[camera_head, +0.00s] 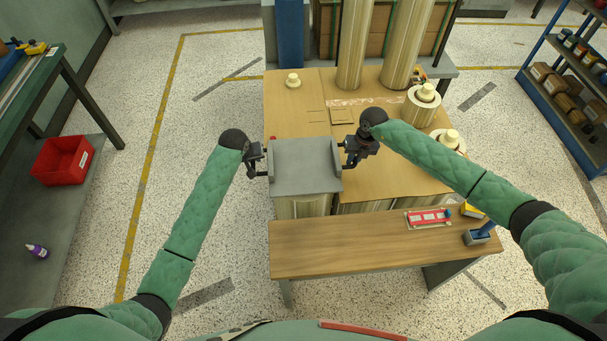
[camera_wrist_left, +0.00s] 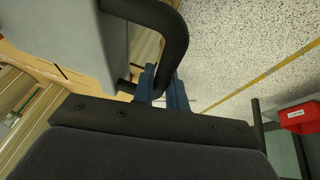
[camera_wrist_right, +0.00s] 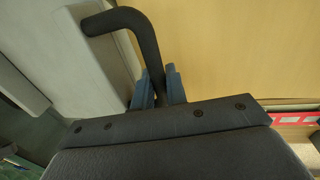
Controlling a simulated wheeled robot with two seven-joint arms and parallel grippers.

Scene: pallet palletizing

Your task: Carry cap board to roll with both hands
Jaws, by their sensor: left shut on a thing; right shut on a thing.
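The cap board (camera_head: 303,156) is a grey slab with black side handles, level between my two grippers at the front left of the wooden deck. My left gripper (camera_head: 260,160) is shut on its left handle, with the blue fingers around the black bar in the left wrist view (camera_wrist_left: 162,90). My right gripper (camera_head: 350,152) is shut on the right handle, which also shows in the right wrist view (camera_wrist_right: 158,90). A pale roll (camera_head: 300,208) shows below the board's front edge. The board hides its top, so I cannot tell whether they touch.
Tall rolls (camera_head: 355,45) stand at the back, and shorter rolls with plugs (camera_head: 422,108) stand at the right. A small plug (camera_head: 293,80) sits on the wooden deck (camera_head: 290,110).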

